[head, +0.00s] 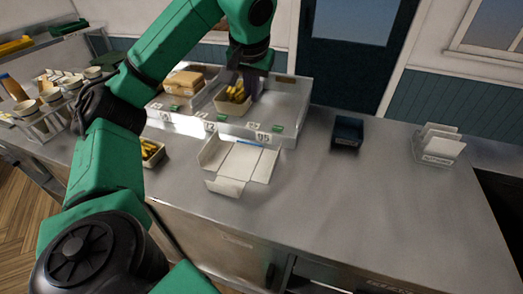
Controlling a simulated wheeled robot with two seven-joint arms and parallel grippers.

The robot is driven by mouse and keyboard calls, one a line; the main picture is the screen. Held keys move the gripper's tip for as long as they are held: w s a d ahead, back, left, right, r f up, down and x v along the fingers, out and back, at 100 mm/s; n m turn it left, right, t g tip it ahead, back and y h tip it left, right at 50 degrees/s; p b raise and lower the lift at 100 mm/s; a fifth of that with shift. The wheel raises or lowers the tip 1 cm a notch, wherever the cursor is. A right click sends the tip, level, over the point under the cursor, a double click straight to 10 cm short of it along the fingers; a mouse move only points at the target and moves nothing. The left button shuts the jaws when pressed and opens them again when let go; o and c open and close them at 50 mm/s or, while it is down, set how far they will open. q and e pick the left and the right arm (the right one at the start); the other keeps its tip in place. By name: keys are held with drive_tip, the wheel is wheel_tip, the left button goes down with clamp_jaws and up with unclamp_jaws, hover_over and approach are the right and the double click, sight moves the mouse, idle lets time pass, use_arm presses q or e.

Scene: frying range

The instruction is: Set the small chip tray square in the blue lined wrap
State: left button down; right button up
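A small chip tray (231,106) with yellow chips stands in a compartment of the metal rack at the back. My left gripper (243,88) points down right at this tray, over its back right side. Its fingertips are small and partly hidden, so I cannot tell whether they grip the tray. A second small chip tray (152,153) sits on the counter at the left, partly behind my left arm. The white wrap (238,162) lies opened out on the counter in front of the rack, empty, with a blue line along its back edge. My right gripper is out of view.
The metal rack (288,112) has raised walls and also holds a brown food box (185,83). A dark blue container (347,131) and a holder with white cards (440,145) stand to the right. Cups in a stand (45,110) are at the left. The front right counter is clear.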

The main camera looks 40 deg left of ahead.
use_arm(q)
drive_tip(key=f+b, duration=0.2)
drive_tip(key=f, duration=0.4)
drive_tip(key=f+b, duration=0.2)
drive_tip(key=f, duration=0.5)
drive_tip(key=f+b, duration=0.2)
drive_tip(key=f, duration=0.5)
drive_tip(key=shift+s+a+b, duration=0.15)
drive_tip(key=shift+a+b, duration=0.2)
drive_tip(key=c, duration=1.1)
unclamp_jaws()
drive_tip(key=shift+d, duration=0.1)
drive_tip(key=shift+r, duration=0.1)
drive_tip(key=p+v, duration=0.2)
drive_tip(key=v, duration=1)
